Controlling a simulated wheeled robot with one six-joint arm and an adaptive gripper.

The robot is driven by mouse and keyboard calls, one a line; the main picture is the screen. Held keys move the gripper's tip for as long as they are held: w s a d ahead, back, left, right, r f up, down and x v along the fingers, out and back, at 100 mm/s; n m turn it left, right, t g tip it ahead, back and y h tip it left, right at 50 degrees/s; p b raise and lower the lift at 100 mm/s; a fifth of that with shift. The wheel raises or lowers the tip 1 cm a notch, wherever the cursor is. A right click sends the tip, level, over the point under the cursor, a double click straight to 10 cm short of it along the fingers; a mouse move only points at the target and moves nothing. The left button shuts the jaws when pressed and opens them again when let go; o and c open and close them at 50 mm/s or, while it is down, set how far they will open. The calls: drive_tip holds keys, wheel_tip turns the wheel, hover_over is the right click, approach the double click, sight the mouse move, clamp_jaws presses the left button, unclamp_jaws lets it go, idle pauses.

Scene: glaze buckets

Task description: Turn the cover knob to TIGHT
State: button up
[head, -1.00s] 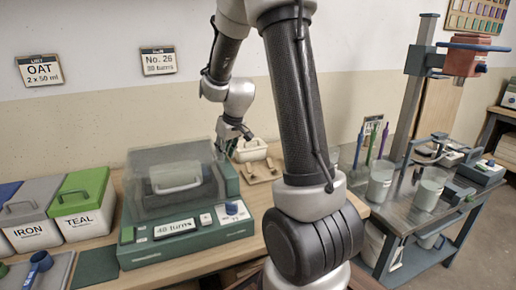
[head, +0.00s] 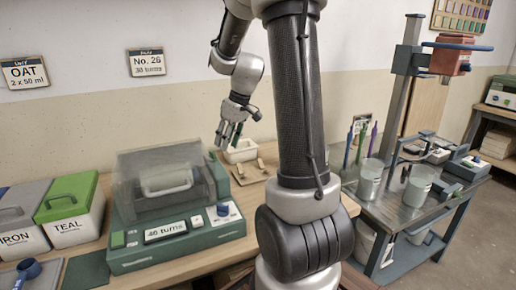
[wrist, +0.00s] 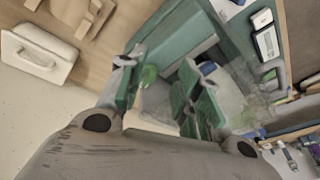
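The green machine (head: 180,245) stands on the wooden bench under a clear cover (head: 150,165) that is down. In the wrist view the machine (wrist: 205,25) lies beyond the fingers, with a blue part (wrist: 207,68) that may be this knob, partly hidden. My gripper (head: 230,133) is above the bench behind the machine's right side. In the wrist view my gripper (wrist: 160,95) is open, its green-padded fingers apart with nothing held.
A white box with a handle (head: 240,152) and wooden pieces (head: 250,178) lie right of the machine. A green-lidded TEAL bin (head: 72,205) stands left. A metal cart (head: 400,205) with beakers and a stand is at right. The wall behind carries two cards.

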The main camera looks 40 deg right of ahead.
drive_tip(key=s+a+r+m+h, duration=0.1)
drive_tip(key=s+a+r, duration=0.1)
drive_tip(key=s, duration=0.9)
drive_tip(key=s+a+r+m+h, duration=0.1)
drive_tip(key=s+r, duration=0.4)
drive_tip(key=s, duration=0.6)
drive_tip(key=shift+s+a+m, duration=0.15)
drive_tip(key=shift+a+m, duration=0.65)
drive_tip(key=shift+a, duration=0.55)
